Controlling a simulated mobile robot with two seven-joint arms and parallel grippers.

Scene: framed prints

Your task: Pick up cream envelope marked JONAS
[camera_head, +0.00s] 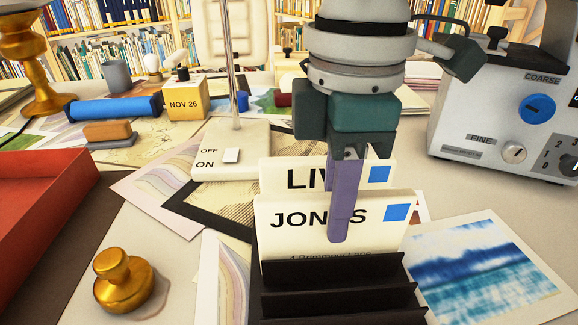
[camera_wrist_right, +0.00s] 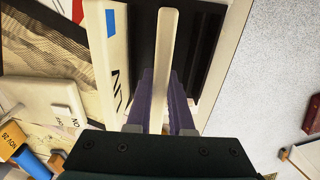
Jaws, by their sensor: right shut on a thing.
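The cream envelope marked JONAS (camera_head: 285,238), with a blue stamp square, stands upright in the black slotted rack (camera_head: 335,272). Its bottom is hidden behind the rack's front dividers. My right gripper (camera_head: 345,205) comes down from above and is shut on its top edge, with one purple finger across the front, covering part of the name. In the right wrist view the envelope (camera_wrist_right: 167,60) shows edge-on between both purple fingers. A second cream envelope, its name starting LI (camera_head: 300,178), stands behind it, apart from the fingers. My left gripper is not in view.
A white OFF/ON switch base (camera_head: 232,165) with a pole stands behind left of the rack. A brass stamp (camera_head: 122,280) and red tray (camera_head: 40,215) are at left. A grey COARSE/FINE instrument (camera_head: 490,110) stands at right. A blue print (camera_head: 480,270) lies right of the rack.

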